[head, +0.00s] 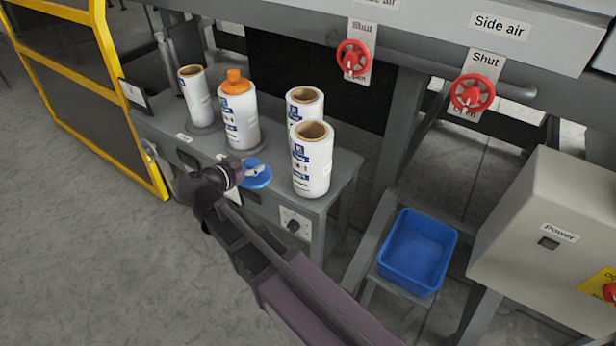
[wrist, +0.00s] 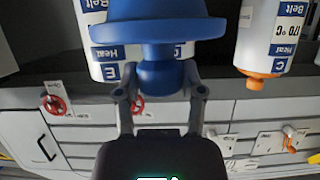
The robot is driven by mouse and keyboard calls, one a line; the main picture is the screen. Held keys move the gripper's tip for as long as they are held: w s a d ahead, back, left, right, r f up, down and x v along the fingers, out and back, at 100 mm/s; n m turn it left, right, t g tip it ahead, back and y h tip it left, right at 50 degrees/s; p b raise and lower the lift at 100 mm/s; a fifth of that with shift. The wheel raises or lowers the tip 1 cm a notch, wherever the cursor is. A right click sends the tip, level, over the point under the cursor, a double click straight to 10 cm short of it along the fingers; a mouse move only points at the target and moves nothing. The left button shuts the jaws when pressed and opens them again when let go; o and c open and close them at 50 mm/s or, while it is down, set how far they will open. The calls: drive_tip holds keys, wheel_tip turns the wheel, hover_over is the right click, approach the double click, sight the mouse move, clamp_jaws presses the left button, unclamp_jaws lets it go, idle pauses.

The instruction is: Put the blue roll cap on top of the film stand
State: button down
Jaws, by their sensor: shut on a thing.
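The blue roll cap (head: 257,175) is a round disc with a knob. It is held in front of the grey film stand (head: 338,185), and its height against the stand top is hard to tell. My gripper (head: 246,176) is shut on the cap. In the wrist view my gripper (wrist: 160,78) has its two fingers on the knob of the blue cap (wrist: 158,32), with the wide disc beyond them. White film rolls stand upright on the stand: one with an orange cap (head: 238,115), and open ones at left (head: 196,97), front right (head: 312,165) and behind it (head: 304,103).
A blue bin (head: 436,240) sits low at the right, beside a grey power box (head: 545,240). Red valve wheels (head: 353,58) (head: 472,93) hang above the stand. A yellow-framed guard (head: 140,140) is at the left. Some bare stand top shows around the rolls.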

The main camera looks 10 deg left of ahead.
sight(261, 180)
drive_tip(key=f+b, duration=0.1)
drive_tip(key=d+f+b, duration=0.1)
drive_tip(key=f, duration=0.1)
drive_tip(key=d+f+b, duration=0.1)
drive_tip(key=f+b, duration=0.1)
drive_tip(key=shift+f, duration=0.25)
drive_tip(key=w+a, duration=0.2)
drive_tip(key=w, duration=0.5)
drive_tip(key=w+a+f+b, duration=0.1)
drive_tip(key=w, duration=0.7)
drive_tip(key=shift+w+a+f+b, duration=0.2)
drive_tip(key=shift+w+a+b, duration=0.1)
drive_tip(key=shift+a, duration=0.1)
drive_tip(key=shift+f+b, duration=1.8)
drive_tip(key=shift+f, duration=0.15)
drive_tip(key=shift+c, duration=1)
unclamp_jaws()
